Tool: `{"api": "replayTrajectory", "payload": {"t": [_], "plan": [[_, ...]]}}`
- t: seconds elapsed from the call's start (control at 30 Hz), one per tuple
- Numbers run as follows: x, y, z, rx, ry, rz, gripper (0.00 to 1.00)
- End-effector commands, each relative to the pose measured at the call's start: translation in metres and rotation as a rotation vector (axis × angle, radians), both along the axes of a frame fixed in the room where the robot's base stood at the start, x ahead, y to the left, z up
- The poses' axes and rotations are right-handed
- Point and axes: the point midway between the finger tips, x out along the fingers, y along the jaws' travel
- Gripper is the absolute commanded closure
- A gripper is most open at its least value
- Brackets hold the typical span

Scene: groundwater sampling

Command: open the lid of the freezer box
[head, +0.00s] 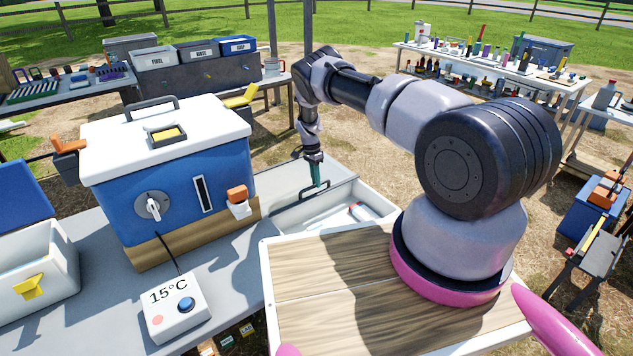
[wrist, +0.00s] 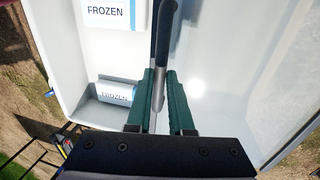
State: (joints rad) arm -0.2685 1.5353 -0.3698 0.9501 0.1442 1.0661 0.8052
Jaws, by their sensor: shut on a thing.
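The white freezer box (head: 378,198) stands beyond the wooden board, right of the blue box, in the head view. Its inside shows in part, with white packs (head: 360,212) in it. In the wrist view the packs read FROZEN (wrist: 112,14), and a pale wall or panel (wrist: 215,60) lies right of the handle. A dark bar handle (head: 312,190) rises from a pale panel, seemingly the lid (head: 290,216). My gripper (head: 315,183) reaches down from above. Its green fingers (wrist: 160,85) are shut on the handle (wrist: 162,45). How far the lid stands open is hard to tell.
A blue box with a white lid (head: 215,112) stands left of the freezer box, with a 15°C control unit (head: 175,308) in front. A wooden board (head: 330,290) lies nearest me. Cluttered tables (head: 485,68) stand behind on grass and dirt.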

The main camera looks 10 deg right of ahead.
Motion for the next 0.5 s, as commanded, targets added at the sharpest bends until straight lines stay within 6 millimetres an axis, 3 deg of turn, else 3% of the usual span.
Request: {"api": "replayTrajectory", "payload": {"t": [0.03, 0.07, 0.1, 0.5], "plan": [[0.0, -0.0003, 0.0001, 0.0, 0.0, 0.0, 1.0], [-0.0001, -0.0004, 0.0, 0.0, 0.0, 0.0, 0.69], [-0.0001, -0.0004, 0.0, 0.0, 0.0, 0.0, 0.54], [0.001, 0.0002, 0.0048, 0.0, -0.001, 0.0, 0.5]]}}
